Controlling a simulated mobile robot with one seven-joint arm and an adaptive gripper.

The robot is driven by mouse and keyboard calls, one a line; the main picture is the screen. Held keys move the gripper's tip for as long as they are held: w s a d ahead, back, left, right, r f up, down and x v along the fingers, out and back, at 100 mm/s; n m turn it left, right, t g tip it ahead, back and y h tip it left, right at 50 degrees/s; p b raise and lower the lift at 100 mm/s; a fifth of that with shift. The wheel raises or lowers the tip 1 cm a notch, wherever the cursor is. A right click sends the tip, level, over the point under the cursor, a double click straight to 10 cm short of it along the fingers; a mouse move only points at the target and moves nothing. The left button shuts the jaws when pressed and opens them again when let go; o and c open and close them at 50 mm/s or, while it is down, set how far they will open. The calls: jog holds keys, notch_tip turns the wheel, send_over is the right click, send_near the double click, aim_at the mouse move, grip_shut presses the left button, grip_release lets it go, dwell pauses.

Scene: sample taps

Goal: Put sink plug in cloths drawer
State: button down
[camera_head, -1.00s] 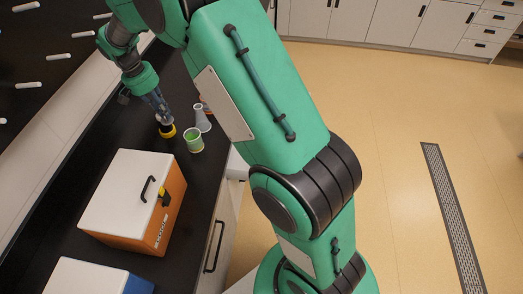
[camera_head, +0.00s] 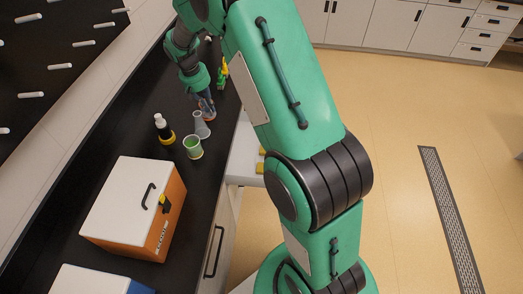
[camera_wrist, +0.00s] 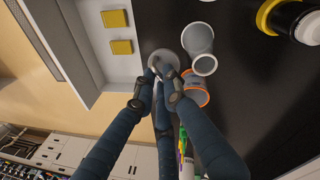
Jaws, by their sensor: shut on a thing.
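My gripper (camera_wrist: 163,78) is shut on a grey round sink plug (camera_wrist: 165,55) in the wrist view, its dark blue fingers meeting at the plug's near side. In the head view my gripper (camera_head: 208,106) is above the black counter near its front edge; the plug cannot be made out there. The cloths drawer (camera_head: 243,158) stands open below the counter edge. In the wrist view the drawer (camera_wrist: 85,65), left of the plug, holds yellow folded cloths (camera_wrist: 115,19) (camera_wrist: 121,47).
A grey flask (camera_head: 200,126) and an orange-rimmed beaker (camera_wrist: 194,89) stand close to my gripper. Nearby are a green-filled beaker (camera_head: 193,148), a black bottle with a yellow base (camera_head: 162,128) and a yellow-green bottle (camera_head: 222,74). A white and orange box (camera_head: 132,208) sits farther along the counter.

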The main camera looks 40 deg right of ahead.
jog(key=s+d+f+n+b, duration=0.1)
jog(key=s+d+f+n, duration=0.2)
jog(key=d+f, duration=0.7)
jog(key=s+d+f+n+t+b, duration=0.1)
jog(key=s+d+f+n, duration=0.3)
jog(key=s+d+f, duration=0.4)
jog(key=s+d+f+n+b, duration=0.1)
jog(key=s+d+f+n, duration=0.2)
jog(key=d+f, duration=0.9)
jog(key=s+f, duration=0.1)
jog(key=s, duration=0.2)
jog(key=shift+s+d+t+y+b, duration=0.25)
jog(key=shift+d+t+y+b, duration=0.05)
jog(key=shift+t+y+b, duration=0.1)
jog(key=w+d, duration=0.3)
jog(key=w, duration=0.1)
jog(key=w+d+f+b, duration=0.1)
jog(key=w+d, duration=0.2)
jog(key=w, duration=0.1)
jog(key=w+d, duration=0.3)
jog(key=w, duration=0.1)
jog(key=shift+w+d+f+b, duration=0.25)
jog(key=shift+w+d+b, duration=0.05)
jog(key=shift+w+b, duration=0.1)
jog(key=shift+f, duration=0.1)
jog(key=shift+f+b, duration=0.3)
jog(key=shift+f, duration=1.35)
